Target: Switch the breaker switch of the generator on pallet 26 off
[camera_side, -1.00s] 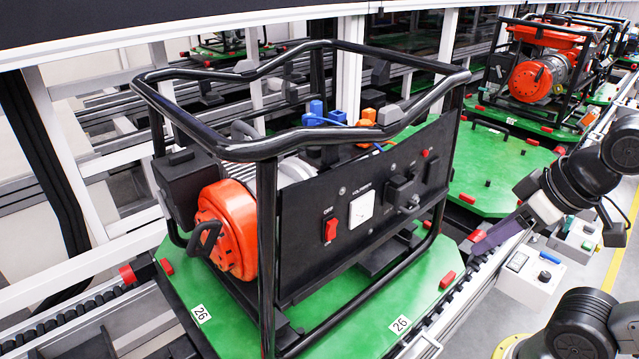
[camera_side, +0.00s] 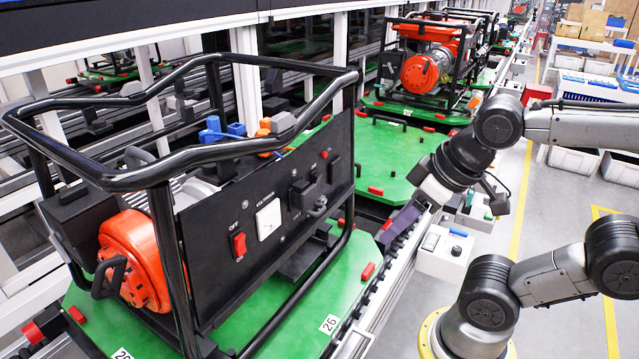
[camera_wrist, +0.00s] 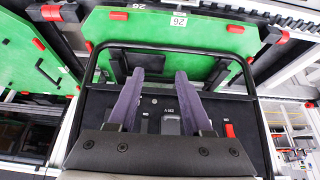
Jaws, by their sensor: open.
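The generator on pallet 26 stands at the left of the side view, with a black front panel (camera_side: 200,215) in a black tube frame (camera_side: 165,260). A red rocker switch (camera_side: 239,246), marked OFF above and ON below, is beside a white voltmeter (camera_side: 268,218). I cannot tell which half is pressed. The green pallet (camera_side: 290,315) carries a 26 label (camera_side: 330,324). My gripper (camera_side: 402,222) is apart from the panel, to its right. In the wrist view my open gripper (camera_wrist: 155,85) has two purple fingers, empty, before the panel. The red switch (camera_wrist: 229,130) is right of them.
The frame's black top tube (camera_side: 255,65) runs above the panel. Black outlets (camera_side: 303,195) protrude right of the voltmeter. A control box (camera_side: 443,252) stands beside the conveyor, below my gripper. Another generator (camera_side: 425,65) stands farther back.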

